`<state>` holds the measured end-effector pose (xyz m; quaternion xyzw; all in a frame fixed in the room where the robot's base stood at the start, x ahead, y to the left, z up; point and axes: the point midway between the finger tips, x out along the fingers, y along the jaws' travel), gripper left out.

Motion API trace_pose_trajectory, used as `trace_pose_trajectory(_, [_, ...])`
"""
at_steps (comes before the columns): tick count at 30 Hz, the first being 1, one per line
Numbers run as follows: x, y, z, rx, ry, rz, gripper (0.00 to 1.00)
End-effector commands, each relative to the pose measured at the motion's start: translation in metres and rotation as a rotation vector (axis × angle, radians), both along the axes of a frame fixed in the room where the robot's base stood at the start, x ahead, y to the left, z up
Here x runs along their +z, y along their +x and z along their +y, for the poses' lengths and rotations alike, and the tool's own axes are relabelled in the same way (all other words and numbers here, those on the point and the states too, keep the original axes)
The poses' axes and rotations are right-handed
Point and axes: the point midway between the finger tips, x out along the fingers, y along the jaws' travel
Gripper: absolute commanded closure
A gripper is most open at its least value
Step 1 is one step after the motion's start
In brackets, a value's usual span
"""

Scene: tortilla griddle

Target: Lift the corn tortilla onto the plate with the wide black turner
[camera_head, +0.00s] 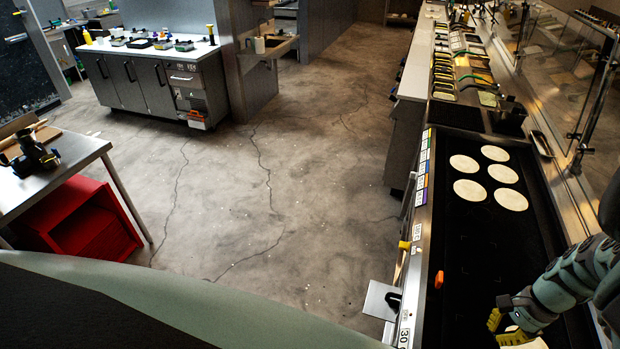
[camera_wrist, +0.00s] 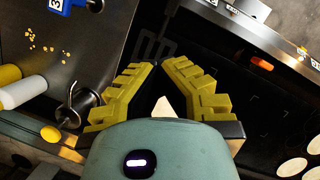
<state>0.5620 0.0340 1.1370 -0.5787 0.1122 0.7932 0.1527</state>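My gripper (camera_head: 504,327), with yellow ridged fingers, is low over the near end of the black griddle in the head view. In the wrist view my gripper (camera_wrist: 160,65) has its fingers apart, with a narrow gap at the tips. A dark slotted shape, apparently the black turner (camera_wrist: 153,46), lies just beyond the fingertips and is hard to make out against the dark surface. A pale piece (camera_wrist: 164,108), perhaps a tortilla, shows between the fingers below. Several pale tortillas (camera_head: 470,190) lie flat at the far end of the griddle. I cannot make out a plate.
The griddle (camera_head: 480,260) is bare in its middle. Food pans (camera_head: 455,70) and a glass guard (camera_head: 590,90) run along its far side. The wrist view shows a steel counter (camera_wrist: 95,50) with crumbs and a metal container (camera_wrist: 78,104). A red crate (camera_head: 90,225) stands at left.

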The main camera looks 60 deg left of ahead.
Motion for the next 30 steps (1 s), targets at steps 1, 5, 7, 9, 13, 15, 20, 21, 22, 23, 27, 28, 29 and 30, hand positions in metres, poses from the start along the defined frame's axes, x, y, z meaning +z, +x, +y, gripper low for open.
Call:
trace_pose_trajectory(1, [0.001, -0.009, 0.001, -0.002, 0.002, 0.01, 1.0])
trace_pose_trajectory(5, [-0.004, -0.015, 0.003, -0.007, 0.005, 0.008, 1.0])
trace_pose_trajectory(7, [-0.005, -0.016, 0.003, -0.007, 0.005, 0.008, 1.0])
trace_pose_trajectory(9, [-0.006, -0.015, 0.003, -0.007, 0.005, 0.008, 1.0])
trace_pose_trajectory(13, [-0.006, -0.015, 0.002, -0.007, 0.005, 0.008, 1.0])
trace_pose_trajectory(15, [-0.007, -0.015, 0.002, -0.007, 0.005, 0.008, 1.0])
trace_pose_trajectory(20, [-0.015, -0.015, 0.002, -0.007, 0.006, 0.009, 1.0])
trace_pose_trajectory(21, [-0.018, -0.014, 0.002, -0.007, 0.006, 0.009, 1.0])
trace_pose_trajectory(22, [-0.021, -0.014, 0.002, -0.007, 0.006, 0.009, 1.0])
trace_pose_trajectory(23, [-0.024, -0.014, 0.002, -0.007, 0.006, 0.009, 1.0])
trace_pose_trajectory(27, [-0.037, -0.013, 0.001, -0.007, 0.005, 0.01, 1.0])
trace_pose_trajectory(28, [-0.039, -0.013, 0.001, -0.007, 0.005, 0.011, 1.0])
trace_pose_trajectory(29, [-0.042, -0.012, 0.001, -0.007, 0.005, 0.011, 1.0])
trace_pose_trajectory(30, [-0.046, -0.012, 0.001, -0.007, 0.005, 0.011, 1.0])
